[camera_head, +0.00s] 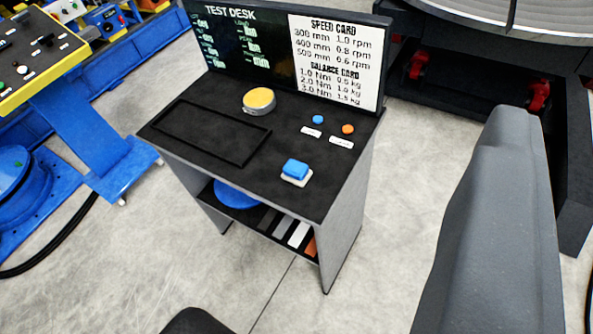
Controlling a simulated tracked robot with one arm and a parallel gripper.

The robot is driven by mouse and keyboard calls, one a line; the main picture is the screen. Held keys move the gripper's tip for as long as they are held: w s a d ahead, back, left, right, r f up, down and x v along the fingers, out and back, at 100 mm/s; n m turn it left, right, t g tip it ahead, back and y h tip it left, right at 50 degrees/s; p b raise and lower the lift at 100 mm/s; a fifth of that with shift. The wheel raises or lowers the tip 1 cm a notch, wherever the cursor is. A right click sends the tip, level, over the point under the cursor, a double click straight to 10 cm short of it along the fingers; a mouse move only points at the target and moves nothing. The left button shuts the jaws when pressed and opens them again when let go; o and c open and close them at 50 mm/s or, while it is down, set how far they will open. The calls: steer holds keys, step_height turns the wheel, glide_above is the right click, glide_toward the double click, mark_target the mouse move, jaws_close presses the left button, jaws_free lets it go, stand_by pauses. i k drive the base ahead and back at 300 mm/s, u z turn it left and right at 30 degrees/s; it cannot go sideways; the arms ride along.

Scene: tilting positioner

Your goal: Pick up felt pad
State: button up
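No thing in view is clearly marked as the felt pad. A round blue disc (237,194) lies on the lower shelf of the test desk (285,157), partly hidden by the desktop; I cannot tell whether it is the pad. A blue block on a white base (296,172) sits near the desktop's front right. A yellow-topped grey puck (259,101) sits near the back. A large grey part of mine, likely of my gripper (490,230), fills the right foreground, and a dark rounded part shows at the bottom edge. Fingertips are not clear, and nothing held is visible.
An empty black-rimmed tray area (212,132) is on the desktop's left. A blue button (318,119) and an orange button (348,129) are at the right. A screen panel (290,50) stands behind. Blue and yellow equipment is left, a dark machine right. Grey floor is clear in front.

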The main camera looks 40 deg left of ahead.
mark_target(296, 172)
steer(key=k, duration=0.45)
steer(key=u, duration=0.85)
steer(key=i, duration=1.2)
steer(key=z, duration=0.25)
